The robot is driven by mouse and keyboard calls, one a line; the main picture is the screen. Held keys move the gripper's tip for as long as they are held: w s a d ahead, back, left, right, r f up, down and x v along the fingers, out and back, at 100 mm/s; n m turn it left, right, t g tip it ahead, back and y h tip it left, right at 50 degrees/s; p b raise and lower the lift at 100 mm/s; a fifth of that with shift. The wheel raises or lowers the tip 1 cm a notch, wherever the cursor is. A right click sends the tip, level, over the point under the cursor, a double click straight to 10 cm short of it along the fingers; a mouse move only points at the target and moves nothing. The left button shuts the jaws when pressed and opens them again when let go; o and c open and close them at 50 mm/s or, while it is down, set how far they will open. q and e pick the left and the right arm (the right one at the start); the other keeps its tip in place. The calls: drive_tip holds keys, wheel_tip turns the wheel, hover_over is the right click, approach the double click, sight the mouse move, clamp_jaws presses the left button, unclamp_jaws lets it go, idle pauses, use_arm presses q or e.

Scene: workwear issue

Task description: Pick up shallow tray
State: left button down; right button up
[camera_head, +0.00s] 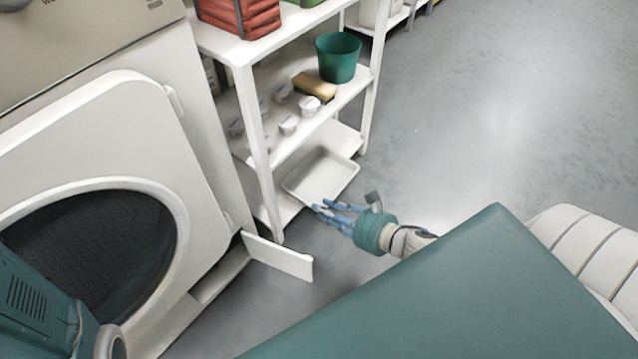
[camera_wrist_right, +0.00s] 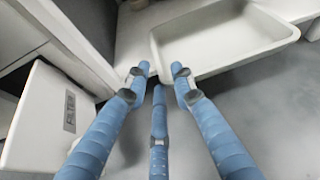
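The shallow tray (camera_head: 322,176) is white and rectangular, and lies on the bottom shelf of the white rack. My right gripper (camera_head: 325,212) is just in front of the tray's near edge, its blue fingers pointing toward it. In the right wrist view the tray (camera_wrist_right: 222,38) is ahead, at the upper right, with its near rim just beyond the fingertips. The right gripper (camera_wrist_right: 160,82) has its fingers spread apart with nothing between them; it looks open and empty. I cannot make out my left gripper in either view.
A washing machine (camera_head: 120,150) stands at left, with a low white flap (camera_head: 278,257) sticking out near the rack. Grey floor at right is clear.

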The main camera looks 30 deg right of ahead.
sight(310, 204)
drive_tip(key=b+x, duration=0.4)
drive_tip(key=x, duration=0.2)
drive_tip(key=shift+f+b, duration=0.2)
drive_tip(key=shift+b, duration=0.1)
drive_tip(key=shift+r, duration=0.1)
clamp_jaws()
